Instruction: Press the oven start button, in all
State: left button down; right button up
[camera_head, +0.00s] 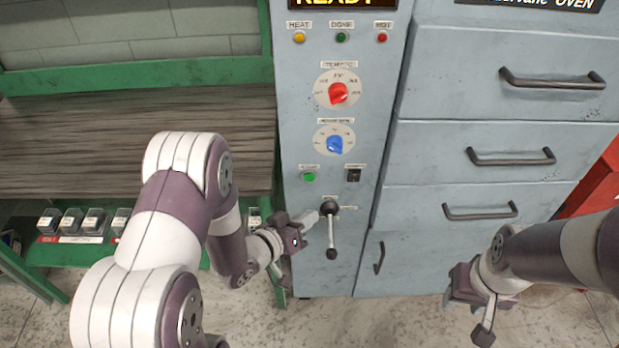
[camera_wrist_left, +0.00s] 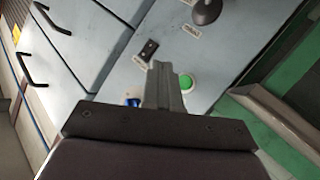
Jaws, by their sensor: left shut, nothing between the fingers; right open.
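The green start button (camera_head: 309,177) is on the lower left of the grey-blue control panel (camera_head: 300,235), under a small label too small to read. In the left wrist view the green button (camera_wrist_left: 185,82) shows just right of the fingertips. My left gripper (camera_head: 318,216) is shut and empty, in front of the panel and below the button in the head view. The closed fingers (camera_wrist_left: 162,75) point at the panel in the wrist view; I cannot tell if they touch it. My right gripper (camera_head: 484,311) is open and empty at the lower right, away from the panel.
A lever with a dark knob (camera_head: 331,207) sits close beside my left fingertips. A black switch (camera_head: 353,175), blue dial (camera_head: 335,145) and red dial (camera_head: 338,93) are nearby. Drawers with handles (camera_head: 511,158) stand right. A green-framed bench (camera_head: 150,72) stands left.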

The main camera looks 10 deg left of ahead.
aim_at(309, 178)
pick_arm(q)
jog(key=w+a+b, duration=0.1)
jog(key=w+a, duration=0.1)
jog(key=w, duration=0.5)
jog(key=shift+w, duration=0.35)
jog(key=shift+a, duration=0.1)
dwell(1.6)
jog(key=shift+w+a, duration=0.1)
jog(key=shift+w, duration=0.25)
jog(key=shift+w+a, duration=0.1)
jog(key=shift+w, duration=0.3)
dwell(0.5)
jog(key=shift+s+d, duration=0.2)
jog(key=shift+s, duration=0.6)
